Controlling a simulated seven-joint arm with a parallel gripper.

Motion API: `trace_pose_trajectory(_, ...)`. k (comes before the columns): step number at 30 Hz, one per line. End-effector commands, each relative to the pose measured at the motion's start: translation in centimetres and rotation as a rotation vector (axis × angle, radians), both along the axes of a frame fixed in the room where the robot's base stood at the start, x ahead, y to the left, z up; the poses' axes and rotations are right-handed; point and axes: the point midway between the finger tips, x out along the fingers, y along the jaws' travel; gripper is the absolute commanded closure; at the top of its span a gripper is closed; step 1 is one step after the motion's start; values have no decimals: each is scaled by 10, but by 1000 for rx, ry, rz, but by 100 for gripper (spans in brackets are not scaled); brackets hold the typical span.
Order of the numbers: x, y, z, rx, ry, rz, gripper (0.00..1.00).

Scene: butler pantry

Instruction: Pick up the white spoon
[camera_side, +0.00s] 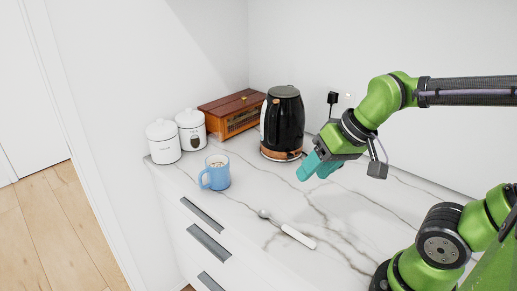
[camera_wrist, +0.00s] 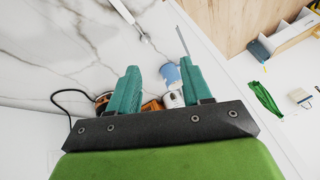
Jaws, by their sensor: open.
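The white spoon (camera_side: 298,237) lies flat on the marble counter, its metal bowl toward the blue mug and its white handle toward the front right. It also shows at the top of the wrist view (camera_wrist: 123,11), beyond my fingertips. My gripper (camera_side: 311,170) has teal fingers, parted and empty. It hovers above the counter, behind and above the spoon, near the kettle, and does not touch the spoon. In the wrist view both fingers of my gripper (camera_wrist: 158,66) stand apart with nothing held between them.
A blue mug (camera_side: 215,174) stands left of the spoon. A black kettle (camera_side: 284,120), a wooden box (camera_side: 230,115) and two white canisters (camera_side: 163,142) stand along the back. The counter (camera_side: 345,215) around the spoon is clear; its front edge is above drawers.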

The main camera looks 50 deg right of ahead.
Motion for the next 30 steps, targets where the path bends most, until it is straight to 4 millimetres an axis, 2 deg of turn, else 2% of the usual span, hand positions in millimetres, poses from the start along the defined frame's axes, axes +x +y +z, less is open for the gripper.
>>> trace_pose_trajectory(6, 29, -10, -37, -118, 270, 130, 51)
trace_pose_trajectory(12, 44, -20, -56, -200, 435, 265, 51)
trace_pose_trajectory(17, 44, -23, -58, -236, 471, 338, 51)
trace_pose_trajectory(20, 43, -23, -74, -235, 473, 343, 51)
trace_pose_trajectory(30, 42, -23, -146, -233, 473, 340, 51)
